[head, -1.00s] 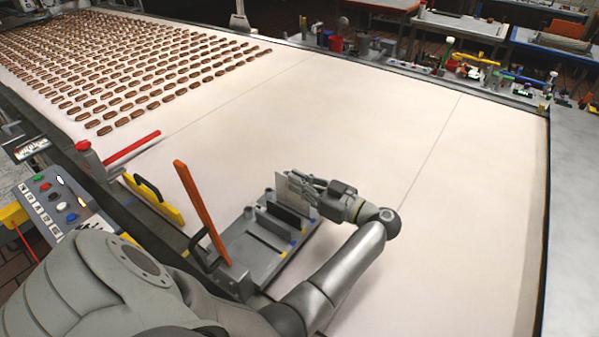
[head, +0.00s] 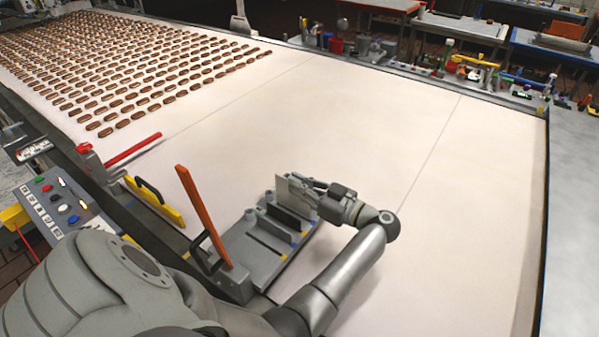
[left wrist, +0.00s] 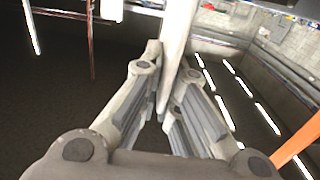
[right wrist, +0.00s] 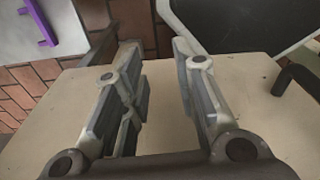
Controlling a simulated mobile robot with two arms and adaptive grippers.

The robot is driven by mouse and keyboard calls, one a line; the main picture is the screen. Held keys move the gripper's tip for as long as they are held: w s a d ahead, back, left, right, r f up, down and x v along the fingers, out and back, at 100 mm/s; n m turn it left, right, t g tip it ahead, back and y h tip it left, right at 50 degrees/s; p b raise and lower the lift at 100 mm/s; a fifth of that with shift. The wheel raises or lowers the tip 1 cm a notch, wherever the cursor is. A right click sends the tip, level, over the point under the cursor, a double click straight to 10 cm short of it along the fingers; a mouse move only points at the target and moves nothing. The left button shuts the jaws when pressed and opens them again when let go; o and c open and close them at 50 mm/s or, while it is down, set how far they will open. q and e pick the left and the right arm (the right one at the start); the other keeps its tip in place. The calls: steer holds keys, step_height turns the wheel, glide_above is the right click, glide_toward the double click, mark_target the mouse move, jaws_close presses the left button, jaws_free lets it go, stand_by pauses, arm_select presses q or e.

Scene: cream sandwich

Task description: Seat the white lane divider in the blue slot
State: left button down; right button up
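The white lane divider (head: 284,189) is a pale flat plate held upright at the back of the grey rack (head: 237,240). My left gripper (head: 305,190) is shut on it; in the left wrist view the pale plate (left wrist: 174,45) stands between the fingertips (left wrist: 166,98). The plate's lower edge is hidden, so I cannot tell whether it is in a slot. Small blue marks (head: 293,245) show at the rack's right edge, near a dark upright plate (head: 288,216). My right gripper (right wrist: 153,55) is open and empty in the right wrist view.
An orange upright plate (head: 203,215) with a black handle stands at the rack's near left. A yellow plate (head: 155,202) and a red bar (head: 133,149) lie along the belt's left edge. Rows of brown sandwiches (head: 130,70) fill the far left; the belt (head: 440,210) is clear to the right.

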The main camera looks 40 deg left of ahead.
mark_target(299, 213)
arm_select(q)
steer(key=shift+f+b, duration=2.5)
steer(key=shift+f, duration=1.2)
steer(key=c, duration=1.6)
jaws_free()
steer(key=shift+o, duration=0.2)
